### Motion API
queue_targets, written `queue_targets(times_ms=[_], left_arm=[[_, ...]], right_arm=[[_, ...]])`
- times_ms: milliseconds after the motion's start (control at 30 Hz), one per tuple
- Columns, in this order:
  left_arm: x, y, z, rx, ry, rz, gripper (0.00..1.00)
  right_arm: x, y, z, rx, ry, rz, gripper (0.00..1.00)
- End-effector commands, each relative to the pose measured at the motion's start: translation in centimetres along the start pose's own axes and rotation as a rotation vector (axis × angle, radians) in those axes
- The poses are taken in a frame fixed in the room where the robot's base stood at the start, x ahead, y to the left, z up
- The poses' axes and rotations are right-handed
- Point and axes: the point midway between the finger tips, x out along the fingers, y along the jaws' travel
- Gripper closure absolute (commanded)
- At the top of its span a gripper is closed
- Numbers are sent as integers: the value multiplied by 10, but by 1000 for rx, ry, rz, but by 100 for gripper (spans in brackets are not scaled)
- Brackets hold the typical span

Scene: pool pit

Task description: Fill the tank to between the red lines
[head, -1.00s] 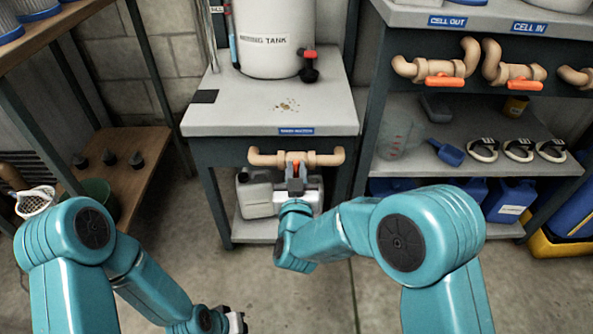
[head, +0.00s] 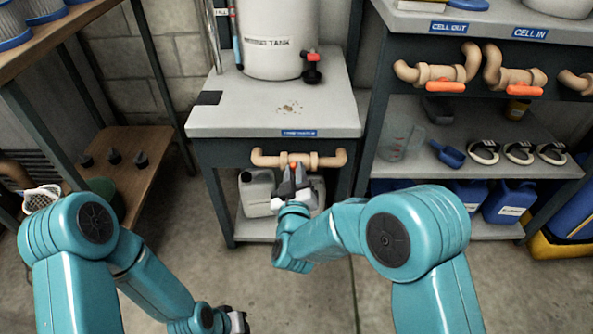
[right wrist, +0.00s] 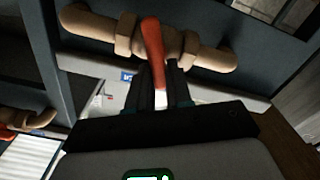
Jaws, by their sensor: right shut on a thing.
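Below the bench top runs a tan pipe (head: 330,159) with an orange valve handle, clear in the right wrist view (right wrist: 151,38). My right gripper (head: 293,172) is shut on this handle, its fingers on both sides of it. My left gripper (head: 238,322) is low at the bottom edge, mostly hidden by its arm, away from the tank.
A red and black tap (head: 311,66) is on the tank's lower right. A pale jug (head: 256,193) sits under the bench. The right shelf (head: 420,165) holds a blue scoop (head: 446,152) and clear jug; more valved pipes (head: 440,75) are above. Bare floor lies in front.

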Motion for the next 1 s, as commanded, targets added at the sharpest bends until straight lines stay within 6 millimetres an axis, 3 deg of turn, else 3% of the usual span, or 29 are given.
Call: queue_targets(times_ms=[733,767,800,1000], left_arm=[[-3,1,2,-2,-9,0,100],[-3,1,2,-2,-9,0,100],[-3,1,2,-2,-9,0,100],[-4,1,2,-2,-9,0,100]], right_arm=[[1,-1,1,-93,-3,2,100],[1,-1,1,-93,-3,2,71],[1,-1,1,-93,-3,2,58],[0,-1,1,-93,-2,1,57]])
